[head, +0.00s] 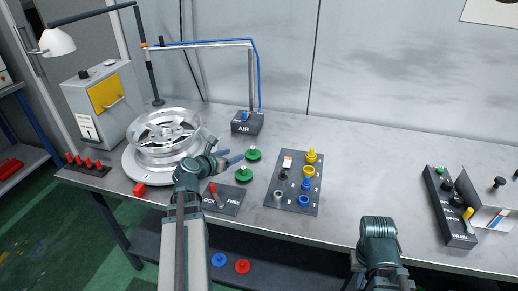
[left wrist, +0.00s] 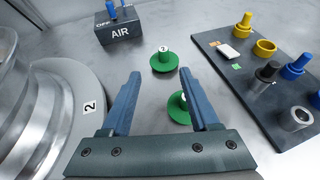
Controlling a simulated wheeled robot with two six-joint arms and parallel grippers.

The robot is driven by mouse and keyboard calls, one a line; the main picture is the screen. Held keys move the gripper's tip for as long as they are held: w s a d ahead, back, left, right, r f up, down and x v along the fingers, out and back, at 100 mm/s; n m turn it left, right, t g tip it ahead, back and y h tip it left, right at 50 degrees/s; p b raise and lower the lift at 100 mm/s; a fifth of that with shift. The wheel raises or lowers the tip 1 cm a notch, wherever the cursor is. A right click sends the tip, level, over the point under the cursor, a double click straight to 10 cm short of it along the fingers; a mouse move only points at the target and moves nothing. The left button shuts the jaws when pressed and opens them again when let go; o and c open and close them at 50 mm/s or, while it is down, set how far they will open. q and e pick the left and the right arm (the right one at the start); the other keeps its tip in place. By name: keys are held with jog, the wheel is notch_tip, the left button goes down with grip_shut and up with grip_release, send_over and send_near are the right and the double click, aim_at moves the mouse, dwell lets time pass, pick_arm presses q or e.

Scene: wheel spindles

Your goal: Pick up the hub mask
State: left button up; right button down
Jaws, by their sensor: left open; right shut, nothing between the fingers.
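Two green round pieces with a central knob, which look like the hub masks, lie on the bench. The far green piece (head: 252,153) also shows in the left wrist view (left wrist: 166,62), just beyond and between the fingertips. The near green piece (head: 243,174) shows in the left wrist view (left wrist: 178,112), partly hidden by the right-hand finger. My left gripper (head: 234,159) is open, with nothing between its fingers; the wrist view shows it too (left wrist: 160,78). My right arm is at the lower right of the head view; its fingers are not visible.
A wheel (head: 165,130) sits on a round base left of my left gripper. A lever plate (head: 228,203) lies close by in front. An AIR box (head: 247,123) stands behind, and a dark board (head: 307,157) with coloured plugs to the right.

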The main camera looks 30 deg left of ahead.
pick_arm(q)
jog(key=shift+w, duration=0.35)
jog(key=b, duration=0.3)
send_near(253, 147)
jog(key=x, duration=0.3)
jog(key=shift+w+a+f, duration=0.2)
jog(key=shift+a+f, duration=0.1)
jog(key=shift+w+f, duration=0.15)
jog(key=shift+w, duration=0.5)
pick_arm(e)
jog(key=f, duration=0.3)
jog(key=shift+w+f, duration=0.1)
jog(key=shift+w, duration=0.15)
pick_arm(q)
jog(key=shift+d, duration=0.1)
pick_arm(e)
jog(key=shift+f, duration=0.1)
